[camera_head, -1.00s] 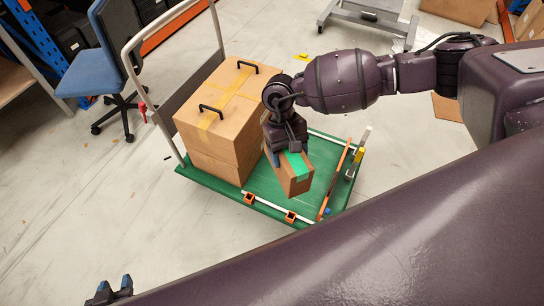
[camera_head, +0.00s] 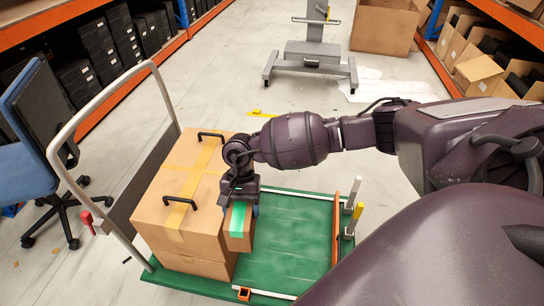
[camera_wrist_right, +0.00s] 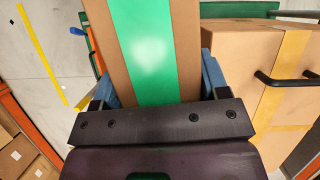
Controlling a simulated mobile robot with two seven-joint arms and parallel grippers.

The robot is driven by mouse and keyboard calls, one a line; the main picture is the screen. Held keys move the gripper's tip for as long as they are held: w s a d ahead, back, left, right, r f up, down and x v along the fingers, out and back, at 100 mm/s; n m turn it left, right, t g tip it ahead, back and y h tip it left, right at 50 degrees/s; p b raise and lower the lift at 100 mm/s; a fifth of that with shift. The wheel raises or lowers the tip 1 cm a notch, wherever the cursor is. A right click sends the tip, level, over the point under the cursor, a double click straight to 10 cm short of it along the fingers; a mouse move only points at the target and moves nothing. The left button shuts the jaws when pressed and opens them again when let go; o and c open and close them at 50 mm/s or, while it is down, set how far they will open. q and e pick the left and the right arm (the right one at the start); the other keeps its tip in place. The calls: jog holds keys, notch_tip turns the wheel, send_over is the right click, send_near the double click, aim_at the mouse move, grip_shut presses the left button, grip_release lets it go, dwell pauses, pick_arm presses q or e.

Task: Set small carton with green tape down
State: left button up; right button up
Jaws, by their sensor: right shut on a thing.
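The small carton (camera_head: 236,243) is brown with a band of green tape (camera_head: 238,219) over its top. My right gripper (camera_head: 239,202) is shut on it from above. In the right wrist view the carton (camera_wrist_right: 187,55) lies between the two blue fingertips. It is at the right side of the large carton stack, over the green deck of the cart (camera_head: 293,235). I cannot tell whether its underside touches the deck. My left gripper is out of view.
Large cartons (camera_head: 185,205) with black handles and yellow tape fill the cart's left side. The deck right of the small carton is bare, up to an orange bar (camera_head: 336,230) and upright posts (camera_head: 354,215). A blue chair (camera_head: 30,135) stands left of the cart's handle (camera_head: 75,125).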

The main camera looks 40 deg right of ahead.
jog(key=w+d+f+m+t+b, duration=0.2)
jog(key=w+d+f+m+b, duration=0.1)
jog(key=d+f+m, duration=0.4)
jog(key=w+d+f+m+t+b, duration=0.35)
jog(key=f+m, duration=0.25)
jog(key=f, duration=0.3)
jog(key=w+d+f+m+t+b, duration=0.1)
jog(key=w+d+f+m+b, duration=0.25)
jog(key=f+m, duration=0.35)
jog(key=shift+n, duration=0.3)
jog(key=f+b, duration=0.3)
jog(key=f, duration=0.4)
jog(key=f+b, duration=0.3)
jog(key=f, duration=0.4)
jog(key=f+b, duration=0.3)
jog(key=f, duration=0.4)
jog(key=shift+s+d, duration=0.25)
jog(key=shift+d, duration=0.05)
jog(key=shift+f, duration=0.1)
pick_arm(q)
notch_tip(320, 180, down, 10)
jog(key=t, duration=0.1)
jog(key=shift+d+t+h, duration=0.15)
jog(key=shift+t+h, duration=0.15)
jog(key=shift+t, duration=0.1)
pick_arm(e)
jog(key=shift+w+t, duration=0.15)
jog(key=shift+t, duration=0.1)
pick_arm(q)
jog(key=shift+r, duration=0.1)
